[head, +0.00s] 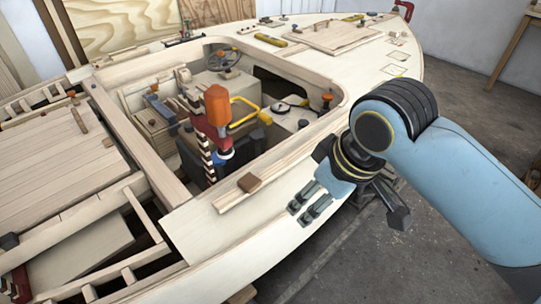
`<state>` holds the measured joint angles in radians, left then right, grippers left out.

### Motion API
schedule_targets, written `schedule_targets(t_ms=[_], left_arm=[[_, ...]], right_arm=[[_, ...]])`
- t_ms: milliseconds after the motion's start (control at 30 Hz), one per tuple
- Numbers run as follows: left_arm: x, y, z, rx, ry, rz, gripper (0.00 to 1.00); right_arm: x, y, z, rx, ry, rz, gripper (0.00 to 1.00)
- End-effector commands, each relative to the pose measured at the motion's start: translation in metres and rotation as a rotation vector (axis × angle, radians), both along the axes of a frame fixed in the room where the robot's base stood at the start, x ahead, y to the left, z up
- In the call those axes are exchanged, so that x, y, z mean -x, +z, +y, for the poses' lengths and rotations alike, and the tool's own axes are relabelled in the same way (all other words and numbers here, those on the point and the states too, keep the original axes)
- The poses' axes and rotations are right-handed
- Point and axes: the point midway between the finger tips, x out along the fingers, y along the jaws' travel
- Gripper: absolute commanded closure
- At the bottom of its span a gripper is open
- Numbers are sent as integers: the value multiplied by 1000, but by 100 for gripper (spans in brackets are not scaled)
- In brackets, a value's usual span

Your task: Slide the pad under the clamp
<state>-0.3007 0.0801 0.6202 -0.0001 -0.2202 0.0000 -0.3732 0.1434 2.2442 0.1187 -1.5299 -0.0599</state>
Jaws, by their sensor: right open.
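A small brown block, which looks like the pad (249,183), lies on a pale wooden strip along the near edge of the cockpit opening. The clamp (217,107) stands upright at the cockpit's near side, with an orange handle, a red body and a dark-and-light striped bar. The pad is to the right of and below the clamp in the picture, apart from it. My right gripper (300,213) is open and empty over the hull's near side deck, to the right of the pad and not touching it. My left gripper is not in view.
The pale strip (228,198) lies on the deck edge. The cockpit holds a steering wheel (224,60), a yellow-handled tool (245,113) and other items. Open hull framing (148,213) is at the left. Another red clamp (403,9) is at the far edge.

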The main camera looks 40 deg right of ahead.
Motion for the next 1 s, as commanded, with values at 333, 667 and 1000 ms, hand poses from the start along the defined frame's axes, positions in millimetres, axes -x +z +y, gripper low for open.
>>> schedule_targets(t_ms=[333,667,1000], left_arm=[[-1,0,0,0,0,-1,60],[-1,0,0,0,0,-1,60],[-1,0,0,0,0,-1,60]], right_arm=[[-111,-21,0,-94,77,-30,30],[-139,-22,0,-125,94,-40,30],[-141,-28,1,-126,93,-38,30]])
